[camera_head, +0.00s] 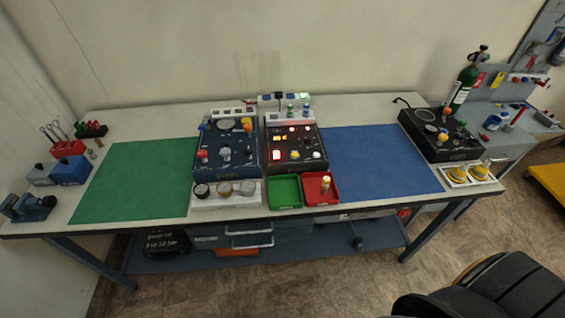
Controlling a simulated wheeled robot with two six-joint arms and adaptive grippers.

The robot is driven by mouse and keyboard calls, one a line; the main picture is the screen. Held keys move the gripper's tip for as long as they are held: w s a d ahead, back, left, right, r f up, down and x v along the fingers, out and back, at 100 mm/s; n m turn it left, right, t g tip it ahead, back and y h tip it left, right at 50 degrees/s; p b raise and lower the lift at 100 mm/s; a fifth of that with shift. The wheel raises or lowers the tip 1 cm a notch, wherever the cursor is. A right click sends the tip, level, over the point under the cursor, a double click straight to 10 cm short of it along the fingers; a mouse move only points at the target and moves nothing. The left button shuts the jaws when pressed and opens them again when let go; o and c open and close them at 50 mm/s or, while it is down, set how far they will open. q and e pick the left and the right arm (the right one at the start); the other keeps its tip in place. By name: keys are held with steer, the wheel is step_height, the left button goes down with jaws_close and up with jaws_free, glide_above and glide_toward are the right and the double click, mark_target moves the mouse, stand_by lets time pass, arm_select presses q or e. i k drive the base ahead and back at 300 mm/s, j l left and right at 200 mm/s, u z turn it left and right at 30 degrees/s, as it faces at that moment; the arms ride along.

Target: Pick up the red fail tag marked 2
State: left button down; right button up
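No tag marked 2 can be made out at this size. A small red tag-like piece (479,80) hangs on the grey back panel at the far right, beside the green cylinder. A yellow piece (497,80) hangs just right of it. Any number on them is too small to read. Neither of my grippers is in view.
A long table carries a green mat (135,180), a blue mat (385,165), two control boxes (225,160) (296,137), a green tray (284,191) and a red tray (333,190). A black box (440,140) stands right. A dark seat-like shape (490,295) fills the lower right.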

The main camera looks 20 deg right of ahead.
mark_target(95, 122)
steer(key=l+u, duration=0.9)
steer(key=u, duration=0.15)
